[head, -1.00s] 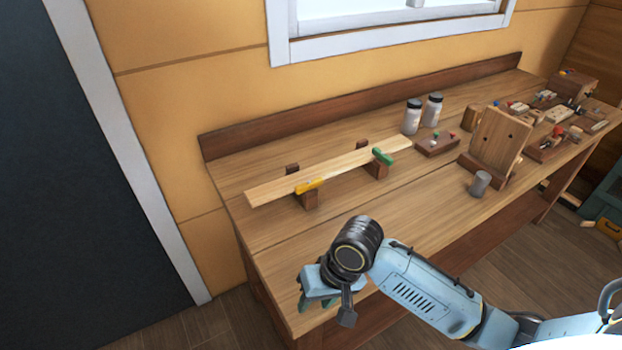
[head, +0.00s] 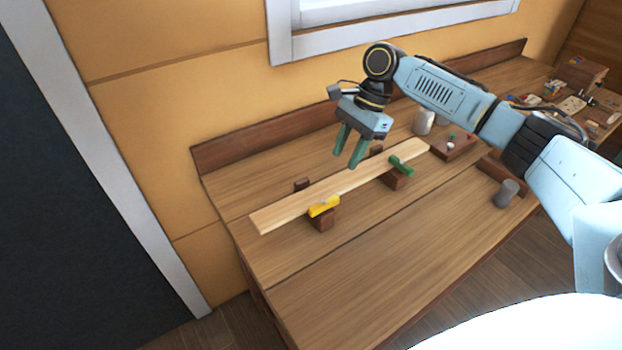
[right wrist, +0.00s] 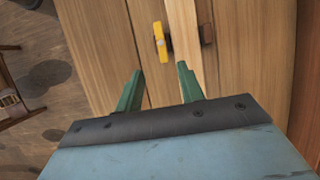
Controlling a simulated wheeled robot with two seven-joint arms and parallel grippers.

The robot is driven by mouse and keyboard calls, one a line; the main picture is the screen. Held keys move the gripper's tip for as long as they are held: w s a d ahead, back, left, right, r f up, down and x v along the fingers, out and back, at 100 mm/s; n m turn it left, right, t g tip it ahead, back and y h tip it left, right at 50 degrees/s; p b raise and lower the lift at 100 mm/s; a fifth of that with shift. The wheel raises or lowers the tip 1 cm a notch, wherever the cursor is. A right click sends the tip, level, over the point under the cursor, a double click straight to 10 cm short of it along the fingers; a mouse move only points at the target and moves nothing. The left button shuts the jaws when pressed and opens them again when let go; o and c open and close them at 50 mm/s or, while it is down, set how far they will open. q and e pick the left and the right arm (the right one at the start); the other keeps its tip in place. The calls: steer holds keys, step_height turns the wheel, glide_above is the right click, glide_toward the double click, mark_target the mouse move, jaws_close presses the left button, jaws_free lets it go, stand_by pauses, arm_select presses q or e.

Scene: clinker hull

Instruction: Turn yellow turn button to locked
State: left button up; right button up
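The yellow turn button (head: 323,206) sits on a dark wooden block at the near edge of a pale plank, towards the plank's left end. It lies roughly along the plank. It also shows in the right wrist view (right wrist: 159,41), beyond the fingertips. A green turn button (head: 401,166) sits on a second block further right, angled across the plank's edge. My left gripper is not in view.
The wooden workbench (head: 370,270) is clear in front of the plank. A grey cylinder (head: 506,193) and a small block with coloured pegs (head: 455,146) stand to the right. A jar (head: 424,122) stands at the back, near my right arm.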

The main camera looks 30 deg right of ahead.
glide_toward(325, 202)
steer(key=shift+s+a+f, duration=0.2)
steer(key=shift+a+f, duration=0.1)
steer(key=shift+f, duration=0.05)
steer(key=x, duration=0.3)
steer(key=shift+w+a+f, duration=0.1)
steer(key=shift+f, duration=0.25)
steer(key=x, duration=0.2)
steer(key=shift+a+f+b, duration=0.1)
steer(key=shift+f+b, duration=0.15)
steer(key=shift+b, duration=0.05)
steer(key=shift+a+f, duration=0.2)
steer(key=shift+f, duration=0.15)
steer(key=shift+a+f, duration=0.15)
steer(key=shift+f, duration=0.2)
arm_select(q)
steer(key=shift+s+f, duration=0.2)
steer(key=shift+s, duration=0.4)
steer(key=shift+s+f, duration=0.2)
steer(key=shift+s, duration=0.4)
arm_select(e)
jaws_close()
